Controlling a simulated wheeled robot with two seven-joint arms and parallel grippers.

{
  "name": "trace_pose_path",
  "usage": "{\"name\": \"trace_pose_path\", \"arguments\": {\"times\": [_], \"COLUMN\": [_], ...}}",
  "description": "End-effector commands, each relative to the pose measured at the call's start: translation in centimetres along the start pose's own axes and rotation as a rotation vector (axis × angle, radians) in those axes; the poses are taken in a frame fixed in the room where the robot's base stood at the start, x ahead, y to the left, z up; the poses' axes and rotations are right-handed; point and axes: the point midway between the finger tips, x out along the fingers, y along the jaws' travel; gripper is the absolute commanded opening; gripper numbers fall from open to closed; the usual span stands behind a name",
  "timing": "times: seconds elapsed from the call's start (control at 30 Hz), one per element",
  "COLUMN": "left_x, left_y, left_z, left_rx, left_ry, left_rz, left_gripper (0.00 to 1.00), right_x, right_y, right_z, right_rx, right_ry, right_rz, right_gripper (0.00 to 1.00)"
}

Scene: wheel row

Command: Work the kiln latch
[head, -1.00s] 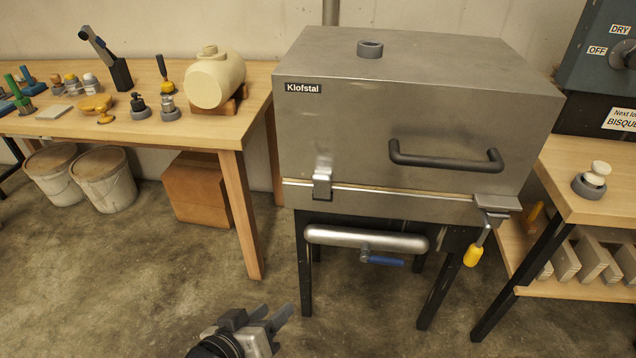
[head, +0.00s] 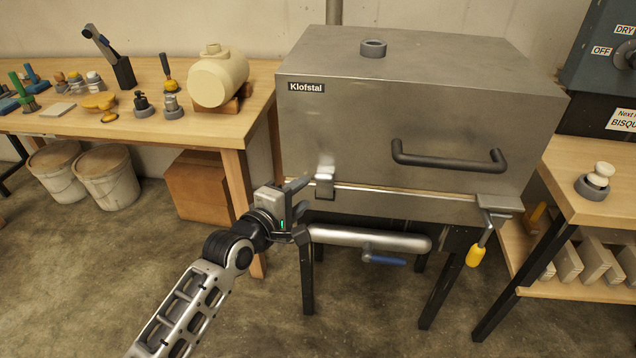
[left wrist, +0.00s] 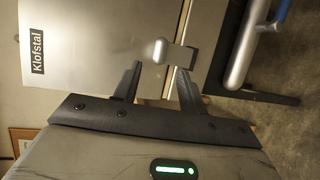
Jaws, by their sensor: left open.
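The grey steel kiln (head: 350,130), marked Klofstal, stands with its lid down. A small metal clasp (head: 325,182) sits at the lid seam on the front left. A lever with a yellow grip (head: 475,255) hangs below a bracket at the front right. My left gripper (head: 302,196) is open and empty, just left of the clasp. In the left wrist view the clasp (left wrist: 185,56) lies just beyond the open fingertips (left wrist: 158,70), with no clear contact. My right gripper is not in view.
A dark bar handle (head: 448,161) sticks out from the lid. A silver cylinder (head: 370,239) with a blue lever (head: 387,261) runs below the kiln body. A wooden workbench (head: 225,130) stands left, another table (head: 590,200) right. The floor in front is clear.

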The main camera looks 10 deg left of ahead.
Motion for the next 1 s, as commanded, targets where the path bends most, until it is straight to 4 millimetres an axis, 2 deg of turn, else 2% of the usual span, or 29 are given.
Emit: {"name": "trace_pose_path", "arguments": {"times": [0.1, 0.33, 0.5, 0.77, 0.8, 0.93, 1.0], "left_x": [2.7, 6.0, 7.0, 7.1, 7.1, 7.1, 7.0], "left_y": [0.0, -0.1, 0.0, -0.1, -0.1, -0.1, -0.1], "left_z": [0.0, 0.0, 0.0, 0.0, 0.0, 0.0, 0.0], "left_rx": [0.001, 0.002, 0.001, 0.001, 0.001, 0.001, 0.001], "left_ry": [0.000, 0.000, 0.000, 0.000, 0.000, 0.000, 0.000], "left_rz": [0.002, 0.000, 0.000, -0.001, -0.001, -0.001, -0.001], "left_gripper": [0.41, 0.41, 0.41, 0.41, 0.36, 0.00, 0.00], "right_x": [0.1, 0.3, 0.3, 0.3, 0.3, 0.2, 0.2], "right_y": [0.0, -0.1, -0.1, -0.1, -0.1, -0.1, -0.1], "right_z": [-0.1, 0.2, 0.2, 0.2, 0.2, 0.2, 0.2], "right_rx": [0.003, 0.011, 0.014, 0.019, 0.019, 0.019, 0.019], "right_ry": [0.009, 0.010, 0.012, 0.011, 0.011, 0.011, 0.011], "right_rz": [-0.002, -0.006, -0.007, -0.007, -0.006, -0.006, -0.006], "right_gripper": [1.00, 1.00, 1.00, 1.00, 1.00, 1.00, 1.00]}}
